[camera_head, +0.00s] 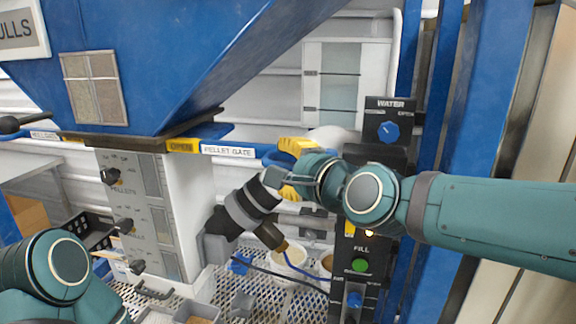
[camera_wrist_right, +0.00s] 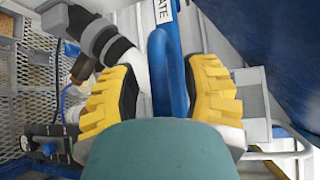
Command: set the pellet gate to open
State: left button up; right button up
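The pellet gate is marked by a white PELLET GATE label (camera_head: 228,151) on the lower edge of the blue hopper, beside a yellow OPEN label (camera_head: 183,146). A blue handle (camera_head: 275,159) shows at the right end of this edge. In the right wrist view the blue handle (camera_wrist_right: 178,75) stands between my yellow fingers. My right gripper (camera_head: 287,167) is open around it; in the wrist view (camera_wrist_right: 166,88) a gap shows left of the handle, while the right finger is close to it. Touch cannot be told. My left arm shows at the lower left; its gripper is out of view.
A grey panel with black knobs (camera_head: 140,210) stands left, above a mesh shelf.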

jog(key=shift+w, duration=0.1)
jog(key=v, duration=1.2)
jog(key=shift+f, duration=0.15)
jog(key=w+f+n+g+h, duration=0.2)
jog(key=w+f+n+g, duration=0.15)
jog(key=f, duration=1.25)
jog(key=w+f+n+g+h, duration=0.1)
jog(key=w+f+n+g, duration=0.25)
jog(key=f, duration=1.25)
jog(key=s+f+n+g, duration=0.2)
jog(key=s+f, duration=0.4)
jog(key=f, duration=0.6)
jog(key=s+f+n+g, duration=0.3)
jog(key=s+f, duration=0.4)
jog(key=f, duration=0.6)
jog(key=shift+f+g+h, duration=0.3)
jog(key=shift+f+h, duration=0.05)
jog(key=shift+h, duration=0.05)
jog(key=shift+d, duration=0.1)
